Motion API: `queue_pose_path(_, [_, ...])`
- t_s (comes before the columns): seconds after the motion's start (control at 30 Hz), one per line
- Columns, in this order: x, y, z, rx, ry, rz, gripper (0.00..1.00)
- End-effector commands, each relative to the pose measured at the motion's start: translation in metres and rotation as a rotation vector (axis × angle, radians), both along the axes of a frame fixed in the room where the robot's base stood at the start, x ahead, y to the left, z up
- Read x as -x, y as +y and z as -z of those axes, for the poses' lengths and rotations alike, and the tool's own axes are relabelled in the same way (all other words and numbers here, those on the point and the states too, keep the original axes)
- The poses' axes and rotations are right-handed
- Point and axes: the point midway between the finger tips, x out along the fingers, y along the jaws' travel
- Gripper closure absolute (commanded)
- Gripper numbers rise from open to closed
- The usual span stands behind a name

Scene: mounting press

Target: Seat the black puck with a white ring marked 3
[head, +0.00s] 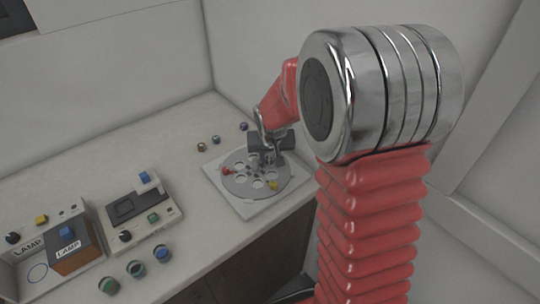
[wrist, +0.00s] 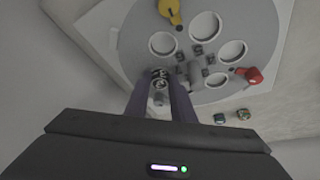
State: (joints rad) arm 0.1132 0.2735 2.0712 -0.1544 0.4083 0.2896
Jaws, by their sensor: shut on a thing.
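My gripper (wrist: 160,82) is shut on a small dark round thing with white marks (wrist: 160,76), seen between the fingertips in the wrist view. It looks like the black puck with a white ring; I cannot read its number. The grey round plate (wrist: 130,40) with several round holes lies right by the fingertips. The held puck appears at the plate's near edge in the wrist view; I cannot tell whether it touches the plate. In the head view my gripper (head: 272,151) is over the far part of the plate (head: 237,183), and the puck is hidden.
A yellow clamp (wrist: 171,12) and a red clamp (wrist: 250,75) stand on the plate's rim. Small pucks (head: 201,147) (head: 216,139) (head: 244,127) lie behind the plate. Control boxes (head: 140,211) and several coloured knobs or jars (head: 135,268) stand at left front. Walls close in behind.

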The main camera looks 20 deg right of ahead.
Motion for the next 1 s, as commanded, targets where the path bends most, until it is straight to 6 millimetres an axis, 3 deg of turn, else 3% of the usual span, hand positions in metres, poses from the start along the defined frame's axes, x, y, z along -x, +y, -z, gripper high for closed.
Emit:
queue_pose_path(0.37, [0.0029,0.0005,0.0076,-0.002,0.011,-0.001,0.98])
queue_pose_path(0.4, [0.0032,0.0005,0.0081,-0.001,0.012,0.000,0.77])
queue_pose_path(0.7, [0.0049,0.0012,0.0100,-0.002,0.017,0.000,0.56])
queue_pose_path(1.0, [0.0061,0.0016,0.0074,-0.003,0.018,0.000,0.56])
